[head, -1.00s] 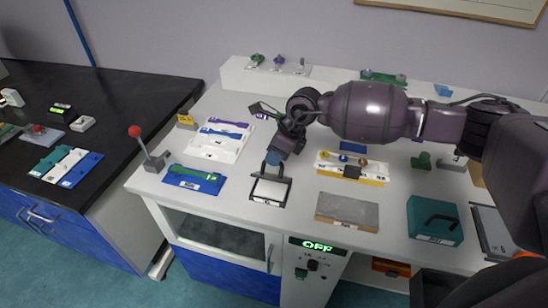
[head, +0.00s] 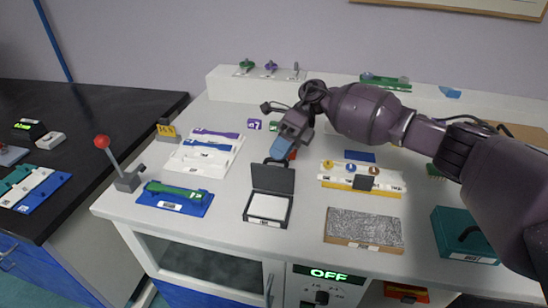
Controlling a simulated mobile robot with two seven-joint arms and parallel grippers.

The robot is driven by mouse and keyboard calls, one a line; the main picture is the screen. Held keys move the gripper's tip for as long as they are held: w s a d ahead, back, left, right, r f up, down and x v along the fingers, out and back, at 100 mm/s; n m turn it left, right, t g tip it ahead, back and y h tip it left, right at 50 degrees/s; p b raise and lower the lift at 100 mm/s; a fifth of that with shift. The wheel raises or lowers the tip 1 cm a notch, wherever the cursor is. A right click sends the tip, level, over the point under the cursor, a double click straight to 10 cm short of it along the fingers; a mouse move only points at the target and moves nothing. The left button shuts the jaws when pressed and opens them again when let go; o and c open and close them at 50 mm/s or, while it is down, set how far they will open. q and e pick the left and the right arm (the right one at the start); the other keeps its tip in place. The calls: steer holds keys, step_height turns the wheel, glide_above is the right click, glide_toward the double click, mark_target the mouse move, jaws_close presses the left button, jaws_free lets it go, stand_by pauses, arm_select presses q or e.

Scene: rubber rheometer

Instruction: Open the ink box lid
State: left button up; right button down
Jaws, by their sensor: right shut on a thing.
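The ink box (head: 247,216) is a small black box on the white bench, left of the middle. Its black lid (head: 272,180) stands raised at the back edge, and a white pad (head: 268,206) shows inside. My right gripper (head: 279,155) is just behind the lid's top edge, shut on the lid there. The fingertips are small and partly hidden, so the exact grip point is hard to see. My left gripper is not in view.
A grey textured slab (head: 364,228) and a teal case (head: 464,235) lie right of the box. A blue tray with a green tool (head: 175,195) and a red-knobbed lever (head: 118,165) are left. A white rack (head: 362,179) stands right of the lid.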

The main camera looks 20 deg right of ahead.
steer(key=shift+w+d+f+g+y+b, duration=0.15)
steer(key=shift+w+f+g+y+b, duration=0.15)
steer(key=shift+f+g+b, duration=0.25)
steer(key=shift+w+d+m, duration=0.1)
steer(key=shift+m, duration=0.2)
steer(key=shift+r, duration=0.1)
steer(key=c, duration=1.2)
jaws_free()
steer(key=shift+o, duration=0.2)
